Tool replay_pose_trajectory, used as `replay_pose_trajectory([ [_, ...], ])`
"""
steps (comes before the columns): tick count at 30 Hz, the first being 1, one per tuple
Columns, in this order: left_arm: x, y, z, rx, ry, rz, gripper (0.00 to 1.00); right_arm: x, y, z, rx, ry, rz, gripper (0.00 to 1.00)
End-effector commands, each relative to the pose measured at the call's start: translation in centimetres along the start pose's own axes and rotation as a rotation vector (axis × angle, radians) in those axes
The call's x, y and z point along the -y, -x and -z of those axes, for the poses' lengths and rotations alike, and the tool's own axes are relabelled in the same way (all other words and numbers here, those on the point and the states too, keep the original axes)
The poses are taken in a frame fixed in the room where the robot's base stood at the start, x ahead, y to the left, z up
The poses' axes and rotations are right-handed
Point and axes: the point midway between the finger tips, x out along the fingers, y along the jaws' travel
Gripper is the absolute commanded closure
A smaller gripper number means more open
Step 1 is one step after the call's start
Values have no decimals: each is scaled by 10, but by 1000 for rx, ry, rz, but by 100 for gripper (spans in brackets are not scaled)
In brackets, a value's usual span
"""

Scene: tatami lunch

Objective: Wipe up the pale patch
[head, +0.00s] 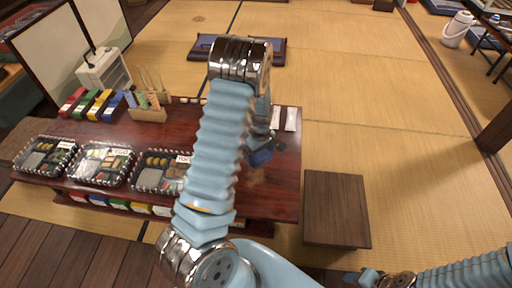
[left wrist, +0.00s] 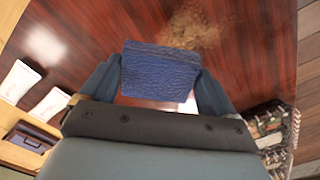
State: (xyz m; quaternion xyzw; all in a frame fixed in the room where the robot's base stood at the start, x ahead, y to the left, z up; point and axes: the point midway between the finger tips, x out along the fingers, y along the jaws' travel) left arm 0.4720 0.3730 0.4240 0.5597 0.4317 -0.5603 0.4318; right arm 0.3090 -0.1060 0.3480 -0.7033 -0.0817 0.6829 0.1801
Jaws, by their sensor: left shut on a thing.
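My left gripper (head: 258,143) is over the right part of the dark red table (head: 285,178), largely behind my own arm in the head view. It is shut on a dark blue cloth-like pad (left wrist: 160,72), which also shows small in the head view (head: 262,156). I cannot tell whether the pad touches the table. My right gripper (head: 362,277) is at the bottom edge, too small to read.
Several lunch trays (head: 103,163) line the table's front left. Coloured boxes (head: 92,104) and a wooden holder (head: 149,112) stand behind them. White packets (head: 290,119) lie at the far right edge. A brown stool (head: 336,208) stands right of the table.

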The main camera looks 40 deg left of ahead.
Motion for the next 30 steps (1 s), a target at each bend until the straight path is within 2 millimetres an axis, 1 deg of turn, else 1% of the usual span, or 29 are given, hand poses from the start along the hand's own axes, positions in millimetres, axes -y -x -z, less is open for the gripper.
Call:
replay_pose_trajectory([
  [1, 0, 7, 2, -1, 1, -1, 44, 2, 4, 0, 0, 0, 0, 57],
  [6, 2, 19, 7, -1, -1, 0, 44, 4, 9, 0, 1, 1, 1, 57],
  [17, 2, 21, 8, 0, -2, 0, 44, 4, 9, 0, 1, 2, 1, 57],
  [20, 0, 23, 2, 1, -37, -1, 44, 4, 9, 0, 1, 2, 1, 57],
  [23, -8, 32, -16, 4, -162, -4, 44, 4, 9, 0, 1, 2, 1, 57],
  [25, -15, 41, -37, 7, -307, -6, 44, 4, 9, 0, 1, 2, 1, 57],
  [29, -25, 62, -87, 10, -660, -8, 44, 4, 9, 0, 1, 2, 1, 57],
  [30, -27, 68, -103, 9, -775, -8, 44, 4, 9, 0, 1, 2, 1, 57],
])
